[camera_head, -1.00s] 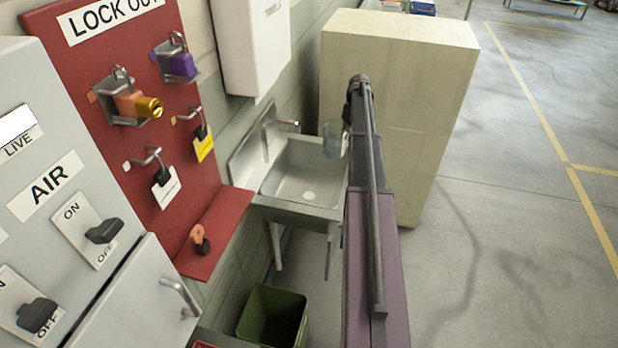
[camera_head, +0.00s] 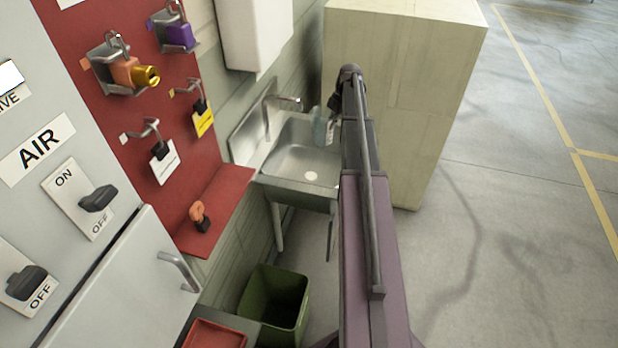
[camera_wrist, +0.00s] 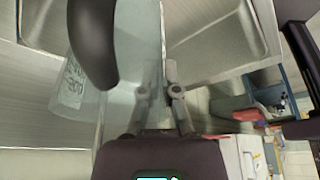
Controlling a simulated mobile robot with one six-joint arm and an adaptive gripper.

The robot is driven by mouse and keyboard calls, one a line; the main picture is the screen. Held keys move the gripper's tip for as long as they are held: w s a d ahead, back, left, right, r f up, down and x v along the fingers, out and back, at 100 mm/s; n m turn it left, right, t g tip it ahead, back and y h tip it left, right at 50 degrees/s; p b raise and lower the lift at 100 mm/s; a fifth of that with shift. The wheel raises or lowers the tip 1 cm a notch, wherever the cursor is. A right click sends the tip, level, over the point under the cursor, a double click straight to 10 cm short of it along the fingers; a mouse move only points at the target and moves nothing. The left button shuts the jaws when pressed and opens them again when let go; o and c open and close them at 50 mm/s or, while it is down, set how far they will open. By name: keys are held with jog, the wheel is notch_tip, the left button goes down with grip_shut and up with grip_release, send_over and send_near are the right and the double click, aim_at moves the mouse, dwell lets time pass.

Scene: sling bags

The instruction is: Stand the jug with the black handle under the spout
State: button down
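The jug is a clear bluish vessel (camera_head: 320,128) held in the air over the right part of the sink. In the wrist view the jug (camera_wrist: 78,85) fills the left middle, with its black handle (camera_wrist: 92,42) toward the camera. My gripper (camera_wrist: 168,82) is shut on the jug's wall, one finger seen through the clear side. In the head view my arm hides most of the gripper. The metal spout (camera_head: 288,102) juts from the wall over the sink (camera_head: 262,180). The jug is to the right of the spout's end, apart from it.
A pale block-like cabinet (camera_head: 400,90) stands close right of the sink. A white dispenser (camera_head: 255,35) hangs above it. A green bin (camera_head: 272,300) stands below in front. The red lockout board (camera_head: 130,150) is at left. Open floor lies at right.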

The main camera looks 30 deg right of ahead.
jog(key=a+f+m+t+b, duration=0.2)
jog(key=a+m, duration=0.5)
jog(key=a, duration=0.4)
jog(key=shift+f+h+b, duration=0.4)
jog(key=shift+f+b, duration=0.25)
jog(key=shift+f, duration=0.25)
jog(key=shift+s+f, duration=0.1)
notch_tip(320, 180, down, 6)
jog(key=b, duration=0.6)
jog(key=shift+f+b, duration=1.9)
jog(key=shift+b, duration=0.1)
jog(key=shift+f, duration=0.1)
jog(key=c, duration=1.3)
grip_release()
jog(key=o, duration=0.5)
